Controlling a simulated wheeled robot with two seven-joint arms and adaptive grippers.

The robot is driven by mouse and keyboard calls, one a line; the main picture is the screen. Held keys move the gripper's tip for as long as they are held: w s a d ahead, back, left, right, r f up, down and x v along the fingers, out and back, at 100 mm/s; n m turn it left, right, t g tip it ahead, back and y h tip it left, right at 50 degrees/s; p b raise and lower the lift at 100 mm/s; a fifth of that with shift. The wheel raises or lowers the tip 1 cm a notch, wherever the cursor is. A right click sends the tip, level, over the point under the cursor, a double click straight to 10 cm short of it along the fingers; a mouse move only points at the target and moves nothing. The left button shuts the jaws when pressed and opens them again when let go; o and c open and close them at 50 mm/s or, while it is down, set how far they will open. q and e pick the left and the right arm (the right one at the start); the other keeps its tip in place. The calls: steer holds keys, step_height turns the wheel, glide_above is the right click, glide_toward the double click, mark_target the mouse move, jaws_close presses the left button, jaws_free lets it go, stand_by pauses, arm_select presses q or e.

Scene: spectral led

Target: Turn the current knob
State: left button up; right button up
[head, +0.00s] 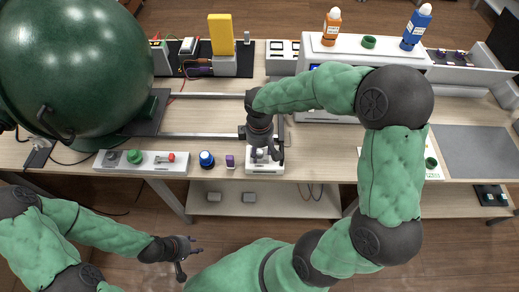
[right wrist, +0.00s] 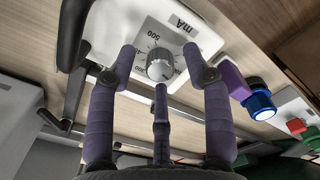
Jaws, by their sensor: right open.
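The current knob (right wrist: 160,65) is a round grey dial on a white box (right wrist: 172,32) marked "mA", with a printed scale around it. In the head view the box (head: 264,169) sits at the table's front edge, partly hidden under my right gripper (head: 266,153). In the right wrist view my right gripper (right wrist: 160,62) is open. Its two purple side fingers stand on either side of the knob with gaps, and its third finger is just below the knob. My left gripper (head: 188,258) is open and empty, in front of the table and away from the box.
A blue knob (head: 207,159) and a small purple block (head: 230,161) stand left of the box. A white panel (head: 140,162) with green and red controls lies further left. A large green sphere (head: 75,65) fills the left side. Metal rails (head: 195,95) run behind.

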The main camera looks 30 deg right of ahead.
mark_target(259, 152)
step_height(259, 152, up, 12)
stand_by(0.5)
steer(key=shift+f, duration=0.1)
stand_by(0.5)
